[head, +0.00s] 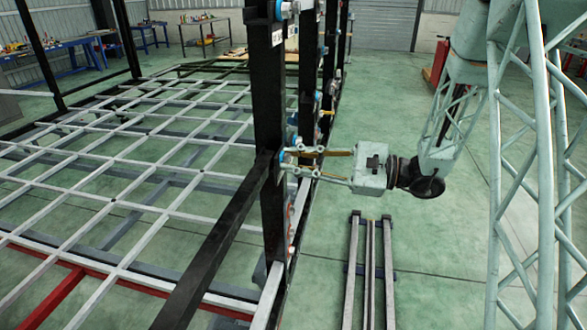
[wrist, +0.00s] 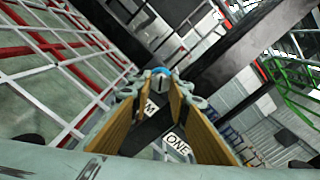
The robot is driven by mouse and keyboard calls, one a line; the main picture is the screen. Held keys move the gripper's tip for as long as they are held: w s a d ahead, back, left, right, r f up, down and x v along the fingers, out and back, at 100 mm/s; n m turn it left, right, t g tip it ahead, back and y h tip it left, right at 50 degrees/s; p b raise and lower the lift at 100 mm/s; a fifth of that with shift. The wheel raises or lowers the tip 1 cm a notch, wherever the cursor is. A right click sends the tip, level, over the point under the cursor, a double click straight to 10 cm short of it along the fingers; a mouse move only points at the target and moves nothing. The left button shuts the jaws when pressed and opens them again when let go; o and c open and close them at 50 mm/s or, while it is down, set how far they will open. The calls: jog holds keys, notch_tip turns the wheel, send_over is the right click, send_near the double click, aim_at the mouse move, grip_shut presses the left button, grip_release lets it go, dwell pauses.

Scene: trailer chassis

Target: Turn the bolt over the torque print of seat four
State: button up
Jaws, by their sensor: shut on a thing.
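My gripper (head: 287,164) reaches left to the near black upright post (head: 268,120), with its two yellow-padded fingers level. Two white prints lie on the post between the fingers: one print (wrist: 178,146) reads ONE, the other (wrist: 149,107) shows an M. I cannot read a seat number four on any print.
Further black posts (head: 307,75) with coloured fittings stand behind the near one. A grey lattice frame (head: 115,203) fills the left. Grey rails (head: 369,270) lie on the floor below my gripper. Workbenches (head: 55,50) stand at the back. The green floor right of the posts is mostly clear.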

jog(key=shift+n+b, duration=0.9)
jog(key=shift+n, duration=0.1)
jog(key=o, duration=0.9)
jog(key=shift+a, duration=0.15)
jog(key=shift+d, duration=0.2)
jog(key=shift+v, duration=5.85)
